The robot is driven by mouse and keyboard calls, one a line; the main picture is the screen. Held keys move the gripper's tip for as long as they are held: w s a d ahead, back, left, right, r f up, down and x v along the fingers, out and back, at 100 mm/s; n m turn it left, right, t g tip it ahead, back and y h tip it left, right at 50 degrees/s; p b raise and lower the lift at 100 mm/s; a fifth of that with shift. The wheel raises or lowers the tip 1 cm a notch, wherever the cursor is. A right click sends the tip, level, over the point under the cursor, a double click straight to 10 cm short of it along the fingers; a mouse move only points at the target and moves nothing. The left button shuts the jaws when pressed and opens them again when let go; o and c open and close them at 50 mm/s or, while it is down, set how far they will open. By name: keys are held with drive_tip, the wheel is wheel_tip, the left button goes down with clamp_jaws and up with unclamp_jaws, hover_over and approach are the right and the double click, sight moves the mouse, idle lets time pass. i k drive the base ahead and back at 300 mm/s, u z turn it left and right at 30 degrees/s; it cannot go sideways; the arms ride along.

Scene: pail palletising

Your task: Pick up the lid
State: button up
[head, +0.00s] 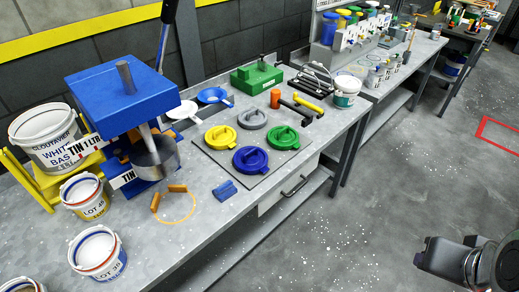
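Several round lids with raised handles lie on a dark grey board (207,149) on the workbench. The yellow lid (220,137) is at the left, the grey lid (252,118) at the back, the green lid (283,139) at the right and the blue lid (251,159) at the front. The task does not say which lid. My gripper (424,254) is the dark shape at the lower right, over the floor and well away from the lids. Its fingers are too dark and small to tell whether they are open.
A blue press (120,95) stands at the left, near a large white pail (45,140) and smaller pails (97,252). A blue block (225,191) and an orange ring (174,220) lie before the board. A green box (257,77) and hammers (303,107) lie behind it.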

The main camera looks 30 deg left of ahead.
sight(248, 160)
drive_tip(key=i, duration=2.4)
drive_tip(key=u, duration=3)
